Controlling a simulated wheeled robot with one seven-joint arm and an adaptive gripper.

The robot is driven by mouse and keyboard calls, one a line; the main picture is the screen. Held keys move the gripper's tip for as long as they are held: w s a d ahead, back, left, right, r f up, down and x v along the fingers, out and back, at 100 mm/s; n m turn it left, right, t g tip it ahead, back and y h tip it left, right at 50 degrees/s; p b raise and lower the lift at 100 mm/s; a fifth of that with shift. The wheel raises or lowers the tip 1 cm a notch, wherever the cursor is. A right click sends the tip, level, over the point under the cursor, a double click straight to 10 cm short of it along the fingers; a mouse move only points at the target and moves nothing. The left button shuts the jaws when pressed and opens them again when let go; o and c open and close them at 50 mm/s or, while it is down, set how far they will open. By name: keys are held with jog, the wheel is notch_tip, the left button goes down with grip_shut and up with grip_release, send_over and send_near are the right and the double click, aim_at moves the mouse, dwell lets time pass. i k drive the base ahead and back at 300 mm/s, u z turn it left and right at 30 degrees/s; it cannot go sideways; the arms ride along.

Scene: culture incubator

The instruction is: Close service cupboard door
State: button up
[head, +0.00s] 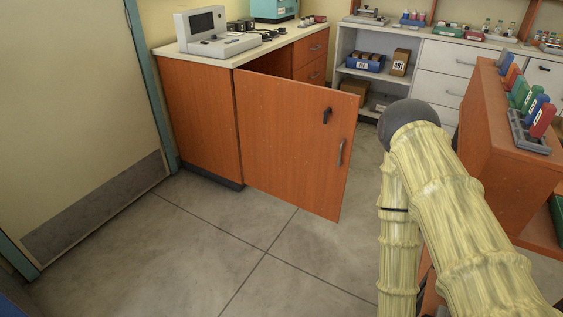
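The service cupboard door (285,140) is a wood-orange panel in the middle of the head view. It stands open, swung out from the cupboard (198,115) under a pale worktop. Its left edge meets the cupboard front, and its free edge points right into the room. My arm, in a pale yellow cover, bends at the right of the door. My gripper is not visible.
A grey instrument (215,35) stands on the worktop (262,46). White shelves (350,40) and drawers line the back. An orange-brown unit (500,130) with a rack of coloured items stands at right. The tiled floor (200,250) in front of the door is clear.

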aim_at(289, 154)
jog(key=u, duration=1.6)
jog(key=k, duration=0.7)
jog(key=z, duration=0.95)
jog(key=i, duration=1)
